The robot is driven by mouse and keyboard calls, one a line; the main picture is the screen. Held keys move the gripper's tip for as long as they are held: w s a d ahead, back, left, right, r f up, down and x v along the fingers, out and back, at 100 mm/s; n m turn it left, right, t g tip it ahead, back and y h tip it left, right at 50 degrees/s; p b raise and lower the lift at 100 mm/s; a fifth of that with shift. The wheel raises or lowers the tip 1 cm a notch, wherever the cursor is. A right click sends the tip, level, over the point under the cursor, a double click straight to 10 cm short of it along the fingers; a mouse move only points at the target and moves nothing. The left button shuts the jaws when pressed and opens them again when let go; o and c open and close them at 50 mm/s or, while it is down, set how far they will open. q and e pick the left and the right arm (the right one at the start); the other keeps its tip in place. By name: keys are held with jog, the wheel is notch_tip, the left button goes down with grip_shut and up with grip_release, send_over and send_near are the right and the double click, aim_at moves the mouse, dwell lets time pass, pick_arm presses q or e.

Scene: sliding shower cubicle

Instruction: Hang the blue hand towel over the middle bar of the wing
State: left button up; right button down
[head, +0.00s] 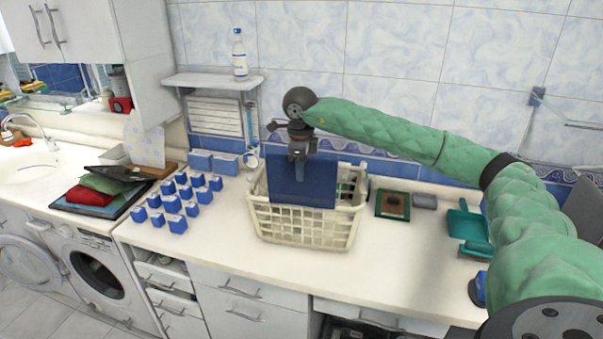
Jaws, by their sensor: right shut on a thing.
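My right gripper (299,168) is shut on a dark blue cloth, the blue hand towel (318,190). The towel hangs flat below the fingers, at the back part of a cream plastic basket (305,228) on the counter. I cannot tell whether its lower edge touches the basket. A pale metal rack (568,123) with thin bars is on the tiled wall at the far right, cut off by the picture edge. I cannot tell whether it is the wing, and its middle bar is not clear. My left gripper is not in view.
Several small blue and white boxes (172,203) stand left of the basket. Folded cloths (88,190) lie near the sink. A shelf (213,79) holds a bottle (240,55). A teal dustpan (466,224) lies to the right. The counter front between basket and dustpan is clear.

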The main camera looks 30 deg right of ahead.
jog(key=shift+r+p, duration=0.55)
jog(key=shift+r, duration=1.75)
